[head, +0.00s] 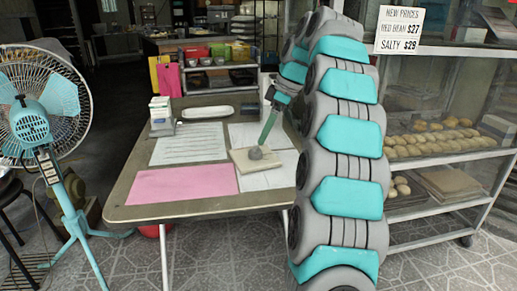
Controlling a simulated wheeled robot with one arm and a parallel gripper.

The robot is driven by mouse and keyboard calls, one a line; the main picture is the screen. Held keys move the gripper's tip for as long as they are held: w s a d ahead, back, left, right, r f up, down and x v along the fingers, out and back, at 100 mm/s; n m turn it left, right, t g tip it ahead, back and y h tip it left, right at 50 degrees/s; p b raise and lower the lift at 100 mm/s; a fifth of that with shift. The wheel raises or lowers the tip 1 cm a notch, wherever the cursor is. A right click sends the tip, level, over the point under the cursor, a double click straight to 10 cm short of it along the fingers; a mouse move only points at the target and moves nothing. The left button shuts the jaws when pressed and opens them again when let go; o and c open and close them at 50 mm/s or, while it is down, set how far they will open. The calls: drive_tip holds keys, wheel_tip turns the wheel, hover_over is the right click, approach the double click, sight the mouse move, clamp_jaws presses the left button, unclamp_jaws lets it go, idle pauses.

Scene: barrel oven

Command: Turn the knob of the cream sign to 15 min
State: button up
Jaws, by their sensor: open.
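The cream sign (240,166) lies flat on the table, a small cream plate partly over white sheets. Its grey knob (255,153) stands up near the plate's middle. The minute marks and the knob's pointer are too small to read. My gripper (264,138) hangs down over the sign from the upper right, its teal finger end close above the knob. It is open. I cannot tell whether it touches the knob. My large grey and teal arm hides the table's right side.
The table (130,213) also bears a pink sheet (182,184), white papers (188,150), a white tray (206,112) and a small white box (160,108). A teal fan (45,120) stands left. A glass bread case (440,130) stands right, behind my arm.

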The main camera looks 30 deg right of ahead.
sight(257, 149)
drive_tip(key=shift+p+x, duration=0.3)
drive_tip(key=shift+x, duration=2.75)
clamp_jaws()
